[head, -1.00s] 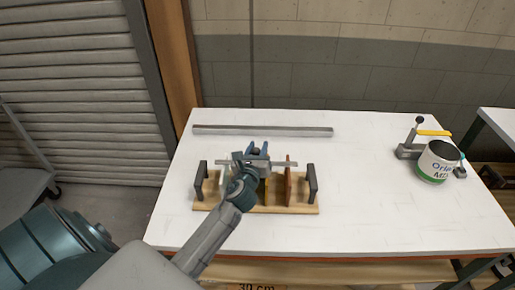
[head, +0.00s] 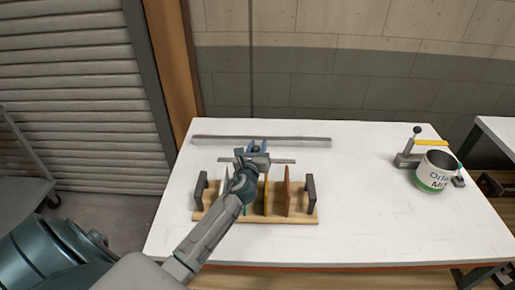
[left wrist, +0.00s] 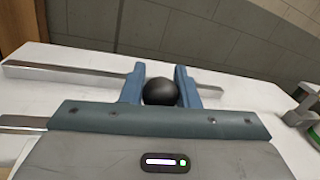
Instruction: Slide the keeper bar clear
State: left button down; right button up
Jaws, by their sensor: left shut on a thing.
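The keeper bar (head: 284,161) is a thin grey bar lying crosswise at the back of the wooden rack (head: 300,219). My left gripper (head: 257,147) is over its middle, and my wrist hides that part. In the left wrist view the gripper (left wrist: 160,84) is shut on a round black knob (left wrist: 160,92), which seems to belong to the bar. One end of the bar (left wrist: 22,122) shows at the left there. The rack has a dark handle at each end and upright panels between them, partly hidden by my arm. My right gripper is not in view.
A long grey strip (head: 300,142) lies along the table's (head: 370,220) back edge, behind the bar, with a narrow gap between. At right stand a white and green can (head: 434,172) and a grey clamp with a yellow handle (head: 432,143). The table between rack and can is clear.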

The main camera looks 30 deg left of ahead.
pick_arm(q)
jog(key=c, duration=1.1)
grip_release()
jog(key=b+v, duration=0.2)
jog(key=v, duration=0.9)
jog(key=shift+w, duration=0.1)
